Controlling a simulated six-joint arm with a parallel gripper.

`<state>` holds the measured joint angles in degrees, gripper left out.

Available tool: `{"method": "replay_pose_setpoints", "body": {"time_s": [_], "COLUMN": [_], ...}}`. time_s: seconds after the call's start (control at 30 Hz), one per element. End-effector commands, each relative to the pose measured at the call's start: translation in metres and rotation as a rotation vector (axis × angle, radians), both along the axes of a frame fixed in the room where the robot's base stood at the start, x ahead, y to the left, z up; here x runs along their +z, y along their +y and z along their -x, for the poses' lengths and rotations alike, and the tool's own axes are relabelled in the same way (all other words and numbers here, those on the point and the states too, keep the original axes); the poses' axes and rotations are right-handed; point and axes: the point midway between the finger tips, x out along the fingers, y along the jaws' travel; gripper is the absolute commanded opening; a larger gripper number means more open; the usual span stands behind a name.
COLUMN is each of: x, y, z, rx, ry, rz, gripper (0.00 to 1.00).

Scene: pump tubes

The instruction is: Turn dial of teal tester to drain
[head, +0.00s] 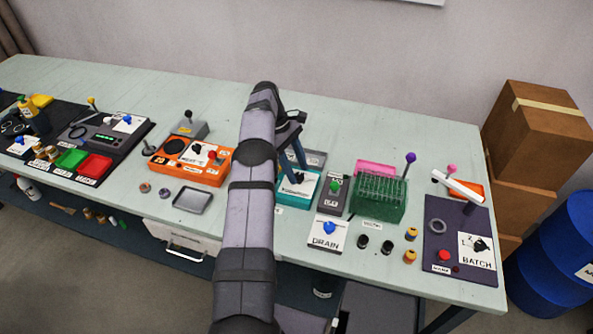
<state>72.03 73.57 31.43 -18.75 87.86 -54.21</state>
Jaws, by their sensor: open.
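The teal tester (307,197) sits on the bench in the middle of the view, partly hidden behind my arm. It has a white face with a small dark dial (298,179). My gripper (293,172) is open, with its fingers pointing down at the tester around the dial area. I cannot tell whether the fingers touch the dial. The dial's setting is too small to read. A white plate marked DRAIN (325,241) with a blue knob (329,227) stands in front, to the right of the tester.
A grey box with a green knob (334,187) stands close to the tester's right. Beyond it is a green tube rack (379,199). An orange device (185,170) and a grey tray (193,200) lie left of my arm. The back of the bench is clear.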

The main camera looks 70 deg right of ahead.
Motion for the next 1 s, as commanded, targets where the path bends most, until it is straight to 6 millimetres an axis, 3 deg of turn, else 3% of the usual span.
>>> {"method": "replay_pose_setpoints", "body": {"time_s": [0.5, 0.7, 1.0], "x": [0.079, 0.089, 0.090], "y": [0.000, 0.000, 0.000], "z": [0.000, 0.000, 0.000], "rx": [0.000, -0.001, -0.001], "ry": [0.000, 0.000, 0.000], "rz": [0.002, 0.000, 0.000], "gripper": [0.44, 0.44, 0.44]}}
